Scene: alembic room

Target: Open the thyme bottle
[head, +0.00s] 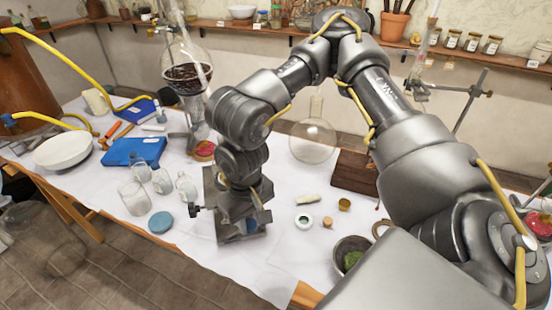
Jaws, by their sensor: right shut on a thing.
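My right gripper (250,208) reaches down from above to the front middle of the white-covered table. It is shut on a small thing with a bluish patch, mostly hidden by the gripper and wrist. I cannot tell whether that thing is the thyme bottle, as no label can be read. Clear glass bottles (186,187) and an open-looking glass jar (134,198) stand to the left. A round blue lid (160,222) lies flat near them. My left gripper is not in view.
A blue case (133,151) and a white bowl (63,150) are at left. A large flask (186,75) stands behind. A round flask (312,141), a wooden block (354,174) and a mortar with green matter (350,254) are at right. Labelled jars (472,42) line the shelf.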

